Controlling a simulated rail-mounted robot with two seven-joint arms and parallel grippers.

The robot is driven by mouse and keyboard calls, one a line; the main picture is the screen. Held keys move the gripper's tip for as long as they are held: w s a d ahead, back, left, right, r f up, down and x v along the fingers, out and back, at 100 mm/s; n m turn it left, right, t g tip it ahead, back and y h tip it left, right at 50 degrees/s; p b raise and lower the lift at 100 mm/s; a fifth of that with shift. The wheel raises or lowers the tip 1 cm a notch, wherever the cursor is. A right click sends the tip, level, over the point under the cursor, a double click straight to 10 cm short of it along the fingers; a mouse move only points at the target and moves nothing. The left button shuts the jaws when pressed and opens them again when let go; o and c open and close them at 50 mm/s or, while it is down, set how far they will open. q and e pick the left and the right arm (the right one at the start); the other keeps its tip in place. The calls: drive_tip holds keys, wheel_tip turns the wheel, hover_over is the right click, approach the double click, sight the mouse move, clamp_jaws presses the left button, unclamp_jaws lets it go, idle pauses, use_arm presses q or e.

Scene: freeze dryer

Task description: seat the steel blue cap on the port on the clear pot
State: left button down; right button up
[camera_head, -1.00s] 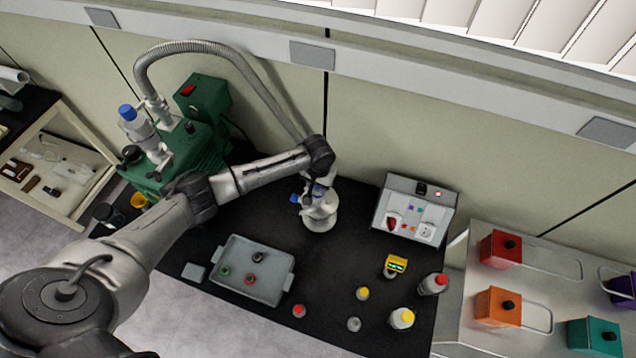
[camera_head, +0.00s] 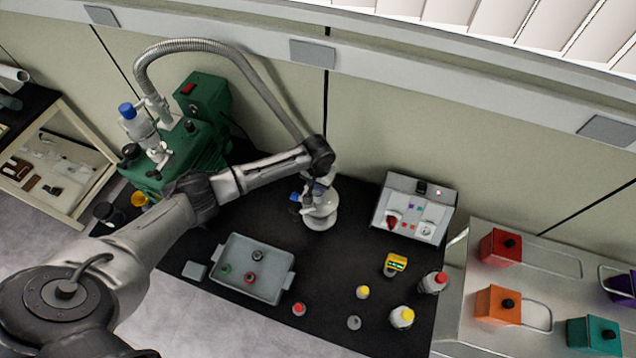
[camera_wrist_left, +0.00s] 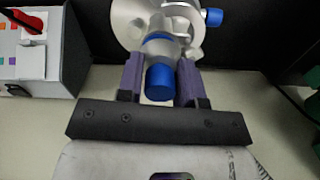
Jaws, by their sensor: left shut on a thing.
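The blue cap (camera_wrist_left: 160,82) is between the two purple fingers of my left gripper (camera_wrist_left: 160,88), which is shut on it in the left wrist view. The pale pot (camera_wrist_left: 128,22) lies just beyond the fingertips, with a blue-ringed port part lined up behind the cap. I cannot tell whether cap and port touch. Another blue knob (camera_wrist_left: 212,17) sticks out at the pot's right side. In the head view the pot (camera_head: 321,216) stands on the black bench; my left gripper (camera_head: 309,188) is at its top, mostly hidden by the wrist. My right gripper is not in view.
A green pump unit (camera_head: 170,165) with a hose stands left of the pot. A grey tray (camera_head: 232,290) with small caps lies in front. A control box (camera_head: 412,208) and several bottles stand to the right. Bare bench separates the pot from the bottles.

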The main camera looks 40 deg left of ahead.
use_arm(q)
drive_tip(key=shift+f, duration=0.4)
idle(0.4)
drive_tip(key=c, duration=1)
unclamp_jaws()
drive_tip(key=shift+c, duration=0.2)
drive_tip(key=o, duration=0.3)
drive_tip(key=shift+d, duration=0.1)
drive_tip(key=shift+o, duration=0.2)
drive_tip(key=shift+a+f, duration=0.1)
drive_tip(key=shift+a, duration=0.1)
